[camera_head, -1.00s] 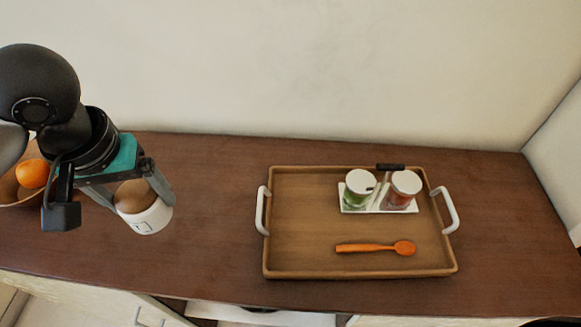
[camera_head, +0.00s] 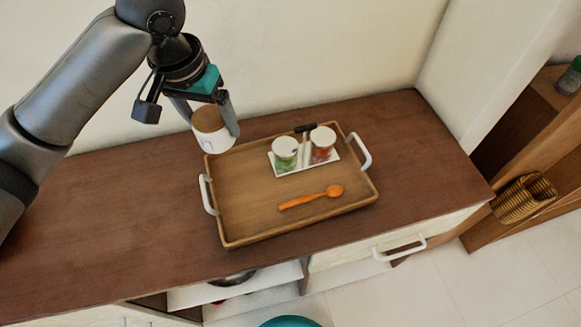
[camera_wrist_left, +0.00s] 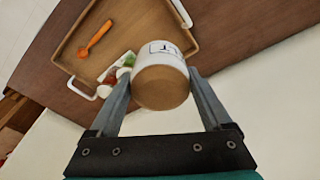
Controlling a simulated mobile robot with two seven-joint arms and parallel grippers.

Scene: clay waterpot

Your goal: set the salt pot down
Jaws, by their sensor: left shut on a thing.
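The salt pot (camera_head: 209,133) is a white cylinder with a brown wooden top and a small dark mark on its side. My left gripper (camera_head: 210,118) is shut on it and holds it over the back-left corner of the wooden tray (camera_head: 240,215). The left wrist view also shows the pot (camera_wrist_left: 161,72) between the two fingers (camera_wrist_left: 160,85), with the tray (camera_wrist_left: 150,25) beyond it. The pot looks raised above the tray; its exact height is hard to tell. My right gripper is not in view.
On the tray are a white holder (camera_head: 292,169) with a green jar (camera_head: 285,158) and a red jar (camera_head: 322,151), and an orange spoon (camera_head: 311,198). The brown counter (camera_head: 110,220) is clear left of the tray.

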